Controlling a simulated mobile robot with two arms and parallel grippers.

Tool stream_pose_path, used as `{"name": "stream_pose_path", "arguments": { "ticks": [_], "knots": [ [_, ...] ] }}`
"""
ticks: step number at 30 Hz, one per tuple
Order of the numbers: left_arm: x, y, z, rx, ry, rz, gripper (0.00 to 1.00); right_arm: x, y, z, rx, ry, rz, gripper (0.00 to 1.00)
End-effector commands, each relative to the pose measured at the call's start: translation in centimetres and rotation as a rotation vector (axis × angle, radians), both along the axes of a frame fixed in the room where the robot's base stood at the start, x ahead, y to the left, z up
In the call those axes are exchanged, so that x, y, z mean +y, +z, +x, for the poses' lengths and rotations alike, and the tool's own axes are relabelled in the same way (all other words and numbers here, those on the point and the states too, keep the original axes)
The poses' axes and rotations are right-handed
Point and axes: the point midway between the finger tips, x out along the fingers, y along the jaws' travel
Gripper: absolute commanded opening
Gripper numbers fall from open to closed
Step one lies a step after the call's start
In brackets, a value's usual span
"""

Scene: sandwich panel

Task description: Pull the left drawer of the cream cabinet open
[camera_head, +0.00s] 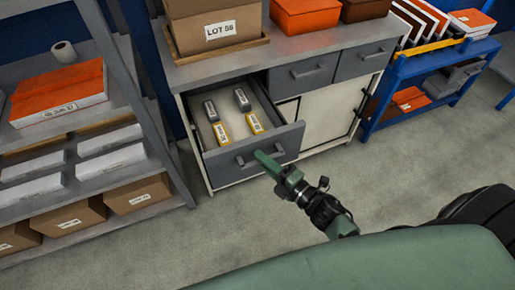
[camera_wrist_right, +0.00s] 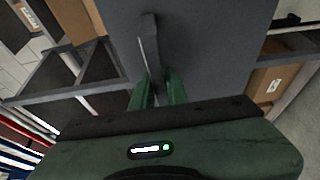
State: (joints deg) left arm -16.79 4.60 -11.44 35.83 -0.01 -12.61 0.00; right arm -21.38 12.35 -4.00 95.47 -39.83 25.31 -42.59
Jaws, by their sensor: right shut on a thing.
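The cream cabinet (camera_head: 335,120) stands ahead, with a grey top and grey drawer fronts. Its left drawer (camera_head: 220,160) is pulled well out; dark grey and yellow labelled items lie inside. My right gripper (camera_head: 264,158) is at the drawer's front, shut on its grey bar handle (camera_head: 243,162). In the right wrist view the green fingers (camera_wrist_right: 158,90) are closed around the handle (camera_wrist_right: 149,40), which stands out from the grey drawer front (camera_wrist_right: 205,50). My left gripper is not in view.
A cardboard box (camera_head: 212,30) marked LOT 58 and orange boxes (camera_head: 306,14) stand on the cabinet top. A grey shelf rack (camera_head: 130,75) with boxes stands close on the left, a blue shelf (camera_head: 405,75) on the right. The floor (camera_head: 400,170) in front is clear.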

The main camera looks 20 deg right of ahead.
Motion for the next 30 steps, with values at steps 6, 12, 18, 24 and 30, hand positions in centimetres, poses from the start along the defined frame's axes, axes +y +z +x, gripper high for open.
{"name": "stream_pose_path", "arguments": {
  "ticks": [6, 12, 18, 24, 30],
  "knots": [
    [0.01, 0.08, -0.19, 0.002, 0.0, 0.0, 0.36, -0.09, -0.09, -1.16, 0.001, -0.001, -0.003, 0.0],
    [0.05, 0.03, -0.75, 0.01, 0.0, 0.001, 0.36, -0.1, -0.09, -1.25, 0.001, -0.001, -0.003, 0.0],
    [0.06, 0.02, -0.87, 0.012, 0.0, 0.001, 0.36, -0.1, -0.08, -1.23, 0.001, -0.002, -0.003, 0.23],
    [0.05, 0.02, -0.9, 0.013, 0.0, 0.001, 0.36, -0.07, -0.05, -1.22, 0.0, -0.001, -0.001, 0.36],
    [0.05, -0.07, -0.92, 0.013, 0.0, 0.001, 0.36, -0.15, -0.11, -1.45, 0.001, -0.001, 0.0, 0.36]
  ]
}}
